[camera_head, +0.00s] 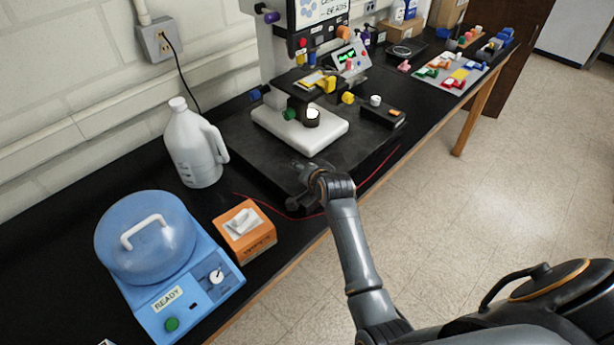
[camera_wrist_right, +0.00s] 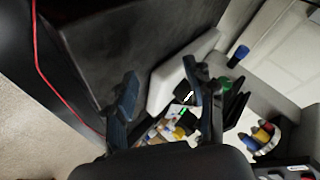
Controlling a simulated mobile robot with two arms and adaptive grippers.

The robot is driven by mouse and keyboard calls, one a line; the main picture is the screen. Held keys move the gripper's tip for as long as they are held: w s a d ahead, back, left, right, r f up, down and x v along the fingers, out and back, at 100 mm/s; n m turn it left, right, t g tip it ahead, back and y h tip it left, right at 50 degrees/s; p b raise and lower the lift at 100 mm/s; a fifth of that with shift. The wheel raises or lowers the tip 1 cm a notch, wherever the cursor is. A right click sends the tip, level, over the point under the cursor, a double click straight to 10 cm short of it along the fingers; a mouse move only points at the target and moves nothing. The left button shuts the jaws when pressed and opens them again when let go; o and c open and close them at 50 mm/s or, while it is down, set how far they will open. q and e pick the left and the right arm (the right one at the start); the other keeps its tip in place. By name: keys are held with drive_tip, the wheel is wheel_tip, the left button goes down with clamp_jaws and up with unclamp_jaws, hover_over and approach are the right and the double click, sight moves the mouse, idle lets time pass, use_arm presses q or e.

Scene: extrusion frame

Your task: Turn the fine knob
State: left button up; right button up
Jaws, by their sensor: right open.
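The microscope-like instrument stands on a dark plate, with a white base (camera_head: 325,132) at its foot. It bears several coloured knobs: a green knob (camera_head: 290,114) low at the front, a blue knob (camera_head: 256,95) at its left, and yellow knobs (camera_head: 348,98) at its right. I cannot tell which one is the fine knob. My right gripper (camera_head: 300,168) is over the plate in front of the white base, apart from the knobs. In the right wrist view my right gripper (camera_wrist_right: 160,84) is open and empty, with the white base (camera_wrist_right: 172,78) beyond its fingers. My left gripper is not in view.
A white jug (camera_head: 196,150) stands left of the plate. An orange box (camera_head: 244,232) and a blue lidded device (camera_head: 150,240) are nearer on the bench. A red cable (camera_head: 375,176) runs along the front edge. A small black box (camera_head: 383,115) sits right of the base.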

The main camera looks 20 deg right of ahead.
drive_tip(key=shift+s+f, duration=0.15)
drive_tip(key=shift+s, duration=0.1)
drive_tip(key=shift+w, duration=0.1)
